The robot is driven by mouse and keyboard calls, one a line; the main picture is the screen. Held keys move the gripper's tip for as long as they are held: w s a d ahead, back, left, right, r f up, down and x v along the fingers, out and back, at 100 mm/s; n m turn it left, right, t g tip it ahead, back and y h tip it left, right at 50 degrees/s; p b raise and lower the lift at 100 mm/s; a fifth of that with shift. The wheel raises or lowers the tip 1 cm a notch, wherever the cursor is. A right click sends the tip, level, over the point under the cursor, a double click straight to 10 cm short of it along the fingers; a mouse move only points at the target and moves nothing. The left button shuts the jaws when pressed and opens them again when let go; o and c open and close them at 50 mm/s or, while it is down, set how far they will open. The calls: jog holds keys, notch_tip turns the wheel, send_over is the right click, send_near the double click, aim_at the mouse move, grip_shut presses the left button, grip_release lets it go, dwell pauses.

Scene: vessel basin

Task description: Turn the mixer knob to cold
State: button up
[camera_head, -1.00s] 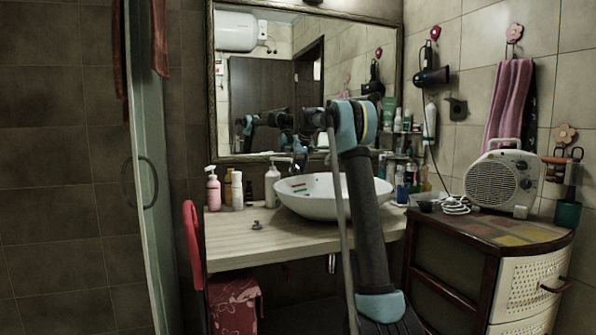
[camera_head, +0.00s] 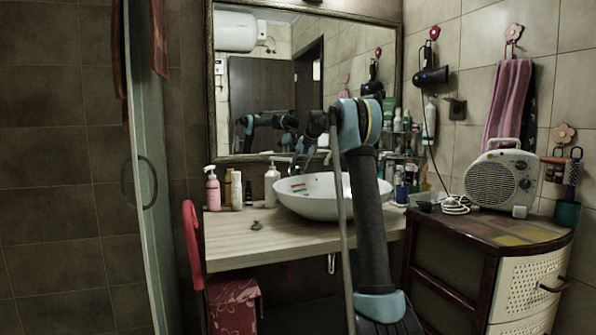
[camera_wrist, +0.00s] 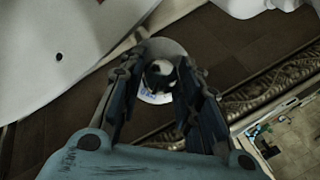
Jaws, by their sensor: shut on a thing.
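The white oval basin (camera_head: 318,203) stands on the wooden counter (camera_head: 245,240). Its white bowl also fills the upper left of the wrist view (camera_wrist: 45,35). In the wrist view the round, shiny mixer knob (camera_wrist: 161,74) sits between the two dark fingers of my gripper (camera_wrist: 161,68). The fingers are closed in on the knob from both sides. In the head view my gripper (camera_head: 302,156) is small and dark at the tap behind the basin, beneath the mirror. The knob cannot be made out there. The knob's underside is hidden.
A mirror (camera_head: 290,60) hangs close behind the tap. A pink pump bottle (camera_head: 213,190) and other bottles stand left of the basin; more crowd the shelf at right. A fan heater (camera_head: 503,180) sits on the cabinet at right. The counter's front left is mostly clear.

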dwell(0.3)
jog(key=o, duration=1)
jog(key=shift+o, duration=0.2)
jog(key=v, duration=1.2)
jog(key=shift+w, duration=0.15)
